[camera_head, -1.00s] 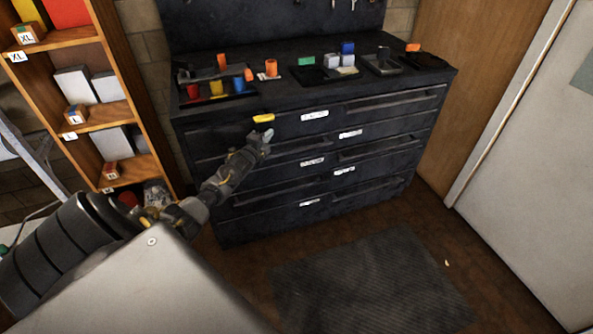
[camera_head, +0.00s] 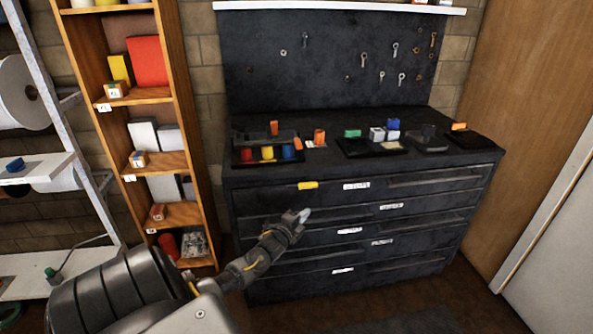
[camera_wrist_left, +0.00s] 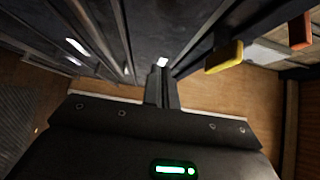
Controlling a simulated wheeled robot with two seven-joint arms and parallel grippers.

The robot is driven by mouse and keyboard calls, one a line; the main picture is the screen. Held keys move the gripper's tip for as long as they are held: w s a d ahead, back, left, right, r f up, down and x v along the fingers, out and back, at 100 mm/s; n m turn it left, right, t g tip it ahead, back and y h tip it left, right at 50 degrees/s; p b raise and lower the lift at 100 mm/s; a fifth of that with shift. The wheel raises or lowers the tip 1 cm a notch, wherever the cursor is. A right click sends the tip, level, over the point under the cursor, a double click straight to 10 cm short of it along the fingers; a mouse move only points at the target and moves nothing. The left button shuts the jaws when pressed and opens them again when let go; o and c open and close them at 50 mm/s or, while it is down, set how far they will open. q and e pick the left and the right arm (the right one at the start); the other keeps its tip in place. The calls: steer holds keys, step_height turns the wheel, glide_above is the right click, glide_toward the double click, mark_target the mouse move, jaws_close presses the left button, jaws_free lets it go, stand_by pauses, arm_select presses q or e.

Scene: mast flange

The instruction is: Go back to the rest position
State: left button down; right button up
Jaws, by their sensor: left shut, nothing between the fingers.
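My left arm comes in from the lower left in the head view. Its gripper (camera_head: 303,216) is in front of the black drawer cabinet (camera_head: 470,188), at the height of the upper drawers. In the left wrist view the fingers (camera_wrist_left: 162,90) are together and hold nothing. A yellow tag (camera_head: 308,185) on the cabinet's top drawer is just above the gripper; it shows right of the fingers in the left wrist view (camera_wrist_left: 224,56). My right gripper is not in view.
The cabinet top bears small trays (camera_head: 373,150) with coloured blocks. A pegboard (camera_head: 330,60) with hanging tools stands behind. A wooden shelf (camera_head: 170,216) with boxes is left of the cabinet, and a white rack (camera_head: 108,222) is farther left. Brown floor shows at the bottom.

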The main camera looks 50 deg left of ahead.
arm_select(q)
steer(key=v, duration=0.5)
steer(key=shift+f, duration=0.15)
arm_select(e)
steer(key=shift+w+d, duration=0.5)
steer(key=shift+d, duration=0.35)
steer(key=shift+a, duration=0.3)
